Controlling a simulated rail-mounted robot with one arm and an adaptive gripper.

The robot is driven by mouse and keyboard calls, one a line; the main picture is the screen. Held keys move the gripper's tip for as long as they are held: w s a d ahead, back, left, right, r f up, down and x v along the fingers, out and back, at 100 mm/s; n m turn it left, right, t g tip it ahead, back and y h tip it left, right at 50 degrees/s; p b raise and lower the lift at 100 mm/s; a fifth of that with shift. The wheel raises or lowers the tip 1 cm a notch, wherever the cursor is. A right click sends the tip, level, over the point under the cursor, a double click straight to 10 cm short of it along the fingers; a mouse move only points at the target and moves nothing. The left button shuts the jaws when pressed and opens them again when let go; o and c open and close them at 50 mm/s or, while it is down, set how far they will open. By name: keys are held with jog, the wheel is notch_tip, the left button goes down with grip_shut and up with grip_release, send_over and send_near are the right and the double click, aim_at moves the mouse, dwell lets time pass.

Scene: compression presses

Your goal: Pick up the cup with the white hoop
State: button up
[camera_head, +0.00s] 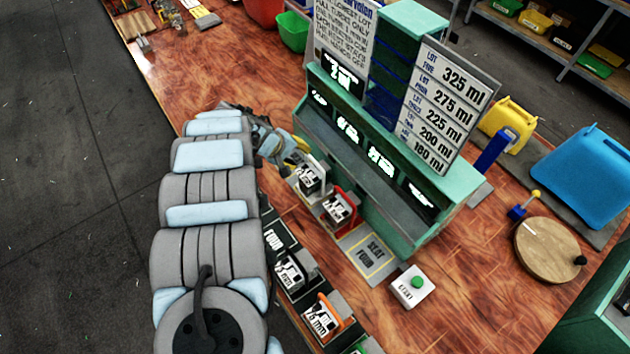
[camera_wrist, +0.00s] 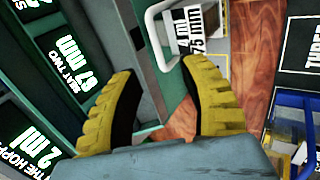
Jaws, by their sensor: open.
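In the head view a dark cup with a white hoop and a white label (camera_head: 309,180) stands at the front of the green press, just right of my gripper (camera_head: 291,156). In the wrist view the white hoop (camera_wrist: 153,38) is ahead of my gripper (camera_wrist: 163,68), near the gap between its yellow fingers. The fingers are apart with nothing between them. Its label (camera_wrist: 195,24) reads 75 mm. My arm hides part of the bench.
A red-hooped cup (camera_head: 340,208) stands right beside the white-hooped one. An orange-hooped cup (camera_head: 320,318) is at the front. The green press (camera_head: 420,228) rises close behind. A blue hoop (camera_wrist: 298,98) shows at the wrist view's right. A start button box (camera_head: 412,286) sits to the right.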

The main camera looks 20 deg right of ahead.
aim_at(314, 162)
jog(key=shift+x, duration=2.7)
jog(key=shift+d+f, duration=0.65)
jog(key=shift+d, duration=0.1)
jog(key=shift+b+x, duration=0.4)
jog(key=shift+x, duration=1.1)
jog(key=shift+w, duration=0.15)
jog(key=shift+c, duration=0.2)
grip_shut()
